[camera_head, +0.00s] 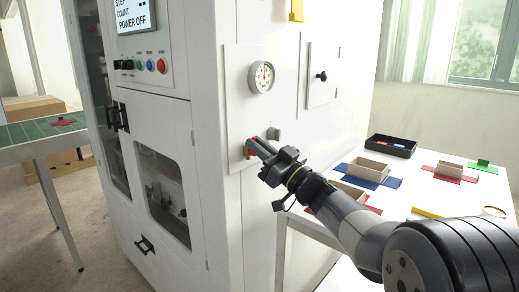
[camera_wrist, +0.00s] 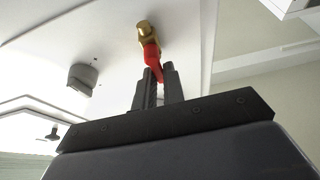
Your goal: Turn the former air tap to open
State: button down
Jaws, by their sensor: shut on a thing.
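The air tap has a brass body (camera_wrist: 147,31) and a red handle (camera_wrist: 152,58) on the machine's white side panel. My gripper (camera_head: 258,148) reaches the panel below the round gauge (camera_head: 261,77). In the wrist view my gripper (camera_wrist: 160,80) is shut on the red handle, with a dark finger on each side of it. The lower end of the handle lies between the fingers. The tap's exact angle is hard to judge in the head view.
A grey knob (camera_head: 274,133) sticks out of the panel close to my gripper, and also shows in the wrist view (camera_wrist: 82,78). A small door with a black knob (camera_head: 321,76) is to the right.

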dwell(0.4)
jog(key=c, duration=1.5)
grip_release()
jog(key=v, duration=1)
jog(key=shift+s+d+f+b, duration=0.2)
jog(key=shift+d+f+b, duration=0.05)
jog(key=shift+d+b, duration=0.05)
